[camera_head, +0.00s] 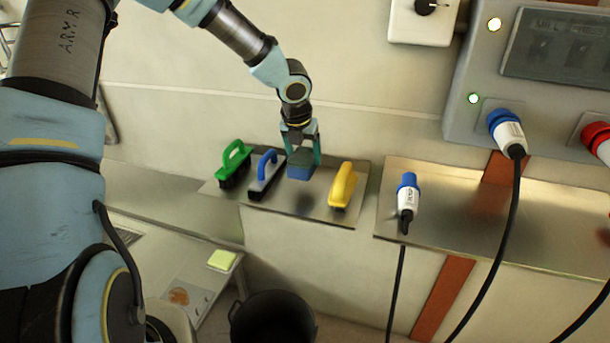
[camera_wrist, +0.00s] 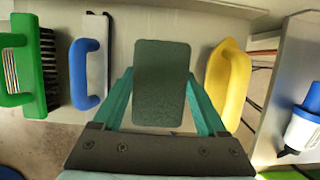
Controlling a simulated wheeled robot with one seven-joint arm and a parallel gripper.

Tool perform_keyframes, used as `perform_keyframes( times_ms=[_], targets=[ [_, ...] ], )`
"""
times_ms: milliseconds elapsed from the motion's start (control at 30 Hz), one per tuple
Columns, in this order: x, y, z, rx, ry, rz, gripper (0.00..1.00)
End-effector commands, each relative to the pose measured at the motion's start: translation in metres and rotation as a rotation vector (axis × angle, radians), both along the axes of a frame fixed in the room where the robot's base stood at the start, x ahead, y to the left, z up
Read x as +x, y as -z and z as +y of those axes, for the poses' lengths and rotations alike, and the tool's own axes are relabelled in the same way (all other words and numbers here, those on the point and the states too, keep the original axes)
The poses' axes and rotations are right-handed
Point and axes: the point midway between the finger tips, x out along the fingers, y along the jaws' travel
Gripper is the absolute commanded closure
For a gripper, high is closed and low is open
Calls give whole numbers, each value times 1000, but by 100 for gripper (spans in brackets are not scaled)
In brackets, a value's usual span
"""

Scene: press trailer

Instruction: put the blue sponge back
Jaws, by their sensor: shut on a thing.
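The blue sponge (camera_head: 301,166) is a small block held between the fingers of my gripper (camera_head: 301,150), above the metal shelf (camera_head: 274,203). In the wrist view the sponge (camera_wrist: 161,82) looks dark grey-green, and both fingers of my gripper (camera_wrist: 160,105) are against its sides. A dark shadow lies on the shelf below it, so it appears raised off the surface. The sponge's underside is hidden.
A green brush (camera_head: 234,163) stands at the shelf's left end. A second metal shelf (camera_head: 460,212) to the right carries a blue-and-white plug (camera_head: 407,197) with a cable. A black bucket (camera_head: 272,320) and a yellow-green sponge (camera_head: 222,259) on a low table are below.

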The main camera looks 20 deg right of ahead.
Motion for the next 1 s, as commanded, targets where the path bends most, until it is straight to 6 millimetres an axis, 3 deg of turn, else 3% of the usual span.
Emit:
perform_keyframes(
  times_ms=[400, 667, 700, 900, 1000],
  targets=[
    [-1, 51, 0, 2, 2, 2, 100],
    [-1, 56, 0, 1, 2, 0, 100],
    [-1, 56, 0, 1, 2, 0, 24],
    [0, 56, 0, 1, 1, 0, 2],
    [0, 56, 0, 1, 1, 0, 0]
  ],
)
